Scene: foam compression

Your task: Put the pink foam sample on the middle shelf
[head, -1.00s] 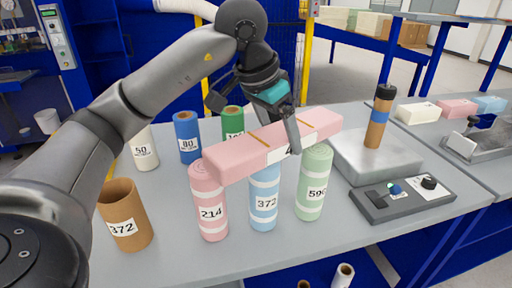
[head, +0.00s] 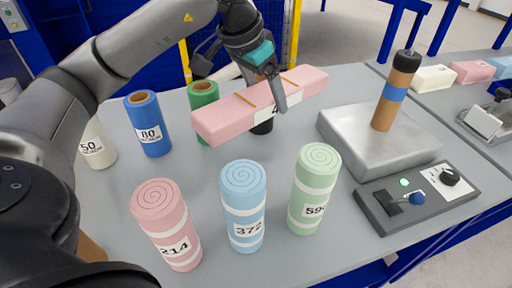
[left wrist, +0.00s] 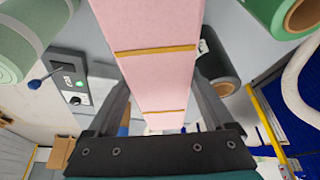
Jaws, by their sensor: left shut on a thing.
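The long pink foam block (head: 225,118), with orange bands and a partly hidden white label, is held above the table (head: 285,254) in the head view. My left gripper (head: 268,92) is shut across its middle. In the left wrist view the pink block (left wrist: 158,70) runs between the two fingers (left wrist: 160,98). A rolled pink foam (head: 162,215) marked 214 stands upright at the front left of the table. A smaller pink block (head: 472,72) lies on the far right bench. I cannot make out a middle shelf. My right gripper is not in view.
Blue (head: 243,200) and green (head: 315,185) foam rolls stand near the front edge. A blue roll (head: 148,125), a white roll (head: 97,145) and a green roll (head: 203,95) stand behind. A grey platform (head: 375,150) bears a brown tube (head: 395,95); a control box (head: 415,200) sits before it.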

